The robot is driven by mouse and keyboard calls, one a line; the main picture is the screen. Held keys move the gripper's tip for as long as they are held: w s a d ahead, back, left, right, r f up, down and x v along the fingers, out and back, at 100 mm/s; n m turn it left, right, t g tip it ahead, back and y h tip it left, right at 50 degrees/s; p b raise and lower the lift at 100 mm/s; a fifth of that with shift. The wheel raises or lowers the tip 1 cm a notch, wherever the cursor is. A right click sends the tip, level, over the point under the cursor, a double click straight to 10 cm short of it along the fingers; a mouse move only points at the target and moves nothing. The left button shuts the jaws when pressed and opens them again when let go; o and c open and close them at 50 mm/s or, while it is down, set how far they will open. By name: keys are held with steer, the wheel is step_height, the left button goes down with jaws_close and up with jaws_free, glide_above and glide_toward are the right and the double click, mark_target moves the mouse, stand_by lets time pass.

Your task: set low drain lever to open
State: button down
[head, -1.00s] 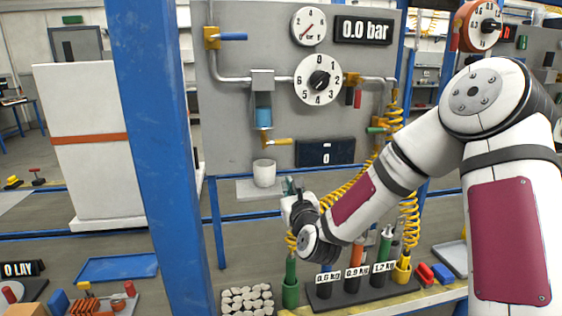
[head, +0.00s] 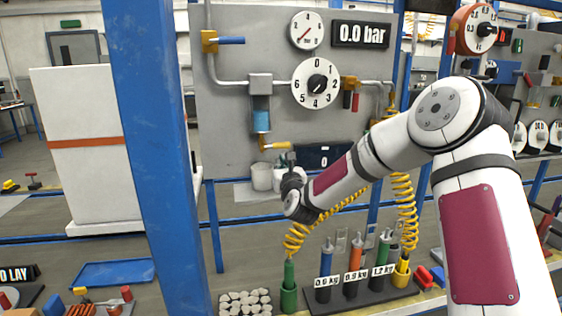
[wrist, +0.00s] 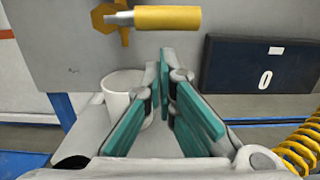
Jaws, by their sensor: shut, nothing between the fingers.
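The low drain lever (head: 275,146) is a yellow handle under the blue-filled sight glass on the grey panel. It lies near horizontal, pointing right from its brass valve body. In the wrist view the yellow handle (wrist: 166,17) is large at the top, just above and beyond my fingertips, with no contact visible. My gripper (head: 291,160) is in front of the panel, just below and right of the lever. In the wrist view my gripper's green-padded fingers (wrist: 164,62) are shut at the tips with nothing between them.
A white cup (head: 262,177) stands below the lever; it also shows left of my fingers in the wrist view (wrist: 120,86). A dark counter display (wrist: 262,66) reading 0 is right of the lever. Yellow coiled hose (head: 405,215) hangs at right. A blue post (head: 155,150) stands at left.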

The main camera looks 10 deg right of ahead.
steer(key=shift+r, duration=0.4)
steer(key=shift+d+r+n, duration=0.1)
steer(key=shift+r+n, duration=0.05)
steer(key=shift+n, duration=0.55)
steer(key=shift+d+r+n, duration=0.1)
steer(key=shift+n, duration=0.4)
